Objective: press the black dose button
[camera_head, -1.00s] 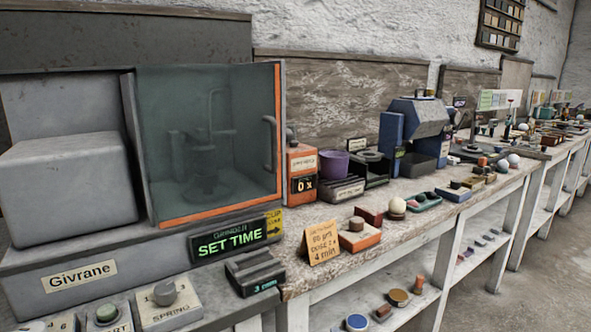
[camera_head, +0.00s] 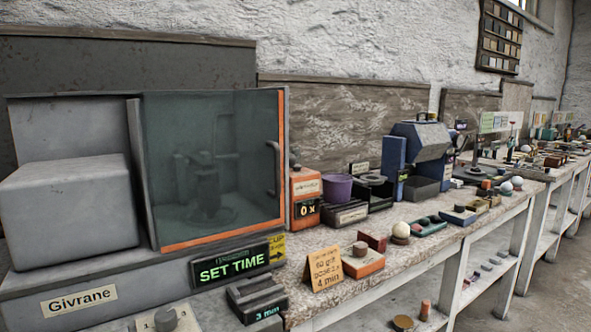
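A small orange dispenser (camera_head: 304,201) stands just right of the grey grinder cabinet, with a pale label and a display reading "0 x". A dark knob-like part (camera_head: 294,159) shows at its upper left; I cannot tell whether this is the black dose button. A tan card (camera_head: 323,268) leans in front, its small print apparently naming grit, a dose and 4 min. Beside the card, an orange block (camera_head: 363,263) carries a brown round-topped piece (camera_head: 360,248). My gripper is not in view.
The cabinet's glass door (camera_head: 210,165) is closed, above a green "SET TIME" display (camera_head: 231,266). A purple cup (camera_head: 337,187) and a blue-grey machine (camera_head: 420,145) stand right along the cluttered bench (camera_head: 440,240).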

